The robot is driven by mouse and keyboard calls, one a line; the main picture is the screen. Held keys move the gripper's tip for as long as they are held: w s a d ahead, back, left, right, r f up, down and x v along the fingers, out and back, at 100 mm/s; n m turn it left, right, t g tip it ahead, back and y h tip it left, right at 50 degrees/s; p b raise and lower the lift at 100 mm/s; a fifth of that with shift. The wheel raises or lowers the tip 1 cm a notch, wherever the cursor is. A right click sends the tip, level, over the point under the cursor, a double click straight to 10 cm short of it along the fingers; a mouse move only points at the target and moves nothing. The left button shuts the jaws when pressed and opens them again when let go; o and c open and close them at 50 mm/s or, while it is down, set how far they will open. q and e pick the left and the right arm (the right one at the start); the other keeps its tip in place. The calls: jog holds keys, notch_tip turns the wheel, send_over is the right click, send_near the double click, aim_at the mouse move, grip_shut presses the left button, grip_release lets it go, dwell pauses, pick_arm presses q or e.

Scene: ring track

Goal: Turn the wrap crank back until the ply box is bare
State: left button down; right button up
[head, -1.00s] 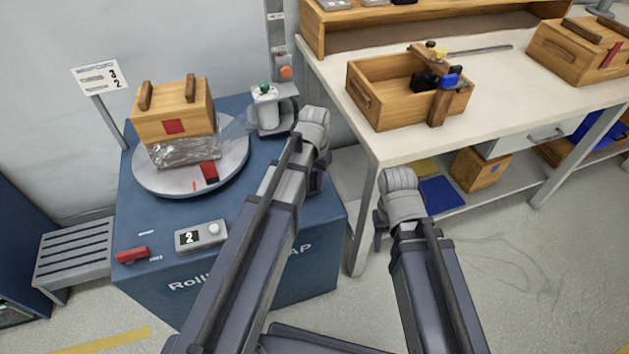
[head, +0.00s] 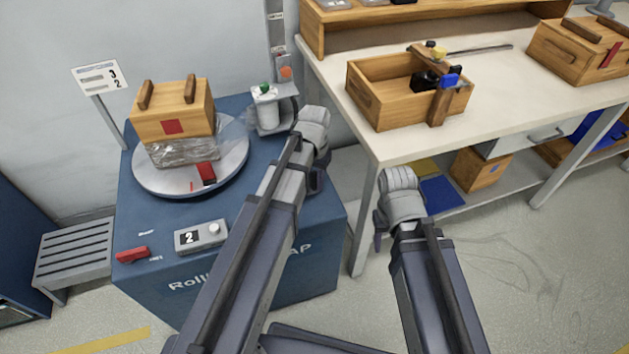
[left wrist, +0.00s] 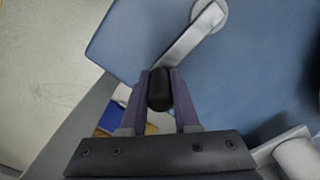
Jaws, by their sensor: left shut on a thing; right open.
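The ply box (head: 172,112) sits on the round turntable (head: 226,176) of the blue wrapping machine. Clear film (head: 183,152) covers its lower part; its upper part, with two handles and a red patch, shows bare wood. The film roll (head: 265,106) stands to its right. My left gripper (head: 318,182) is at the machine's right side, mostly hidden by my arm. In the left wrist view it is shut on the black knob (left wrist: 159,90) of the wrap crank, whose silver arm (left wrist: 188,42) runs up right. My right gripper (head: 379,240) is open, apart from the machine, its fingers largely hidden.
A counter box (head: 201,237) reading 2 and a red part (head: 132,254) lie at the machine's front. A workbench (head: 400,148) with an open wooden crate (head: 376,106) stands at right. A slatted step (head: 72,252) stands left.

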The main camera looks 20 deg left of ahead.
pick_arm(q)
jog(key=shift+w+a, duration=0.1)
jog(key=shift+w, duration=0.05)
jog(key=shift+w+a+n, duration=0.8)
jog(key=shift+w+n, duration=0.15)
jog(key=shift+n, duration=0.45)
jog(key=w+a+n, duration=0.1)
jog(key=a+n, duration=0.1)
jog(key=shift+w+n, duration=0.1)
jog(key=shift+n, duration=0.3)
jog(key=a+n, duration=0.1)
jog(key=n, duration=0.1)
jog(key=shift+w+a+n, duration=0.25)
jog(key=shift+a+n, duration=0.05)
jog(key=shift+a, duration=0.1)
jog(key=a+n, duration=0.1)
jog(key=n, duration=0.1)
jog(key=shift+a+n, duration=0.3)
jog(key=shift+a, duration=0.5)
jog(key=shift+s+a, duration=0.1)
jog(key=shift+a, duration=0.05)
jog(key=c, duration=0.6)
grip_release()
jog(key=shift+c, duration=0.2)
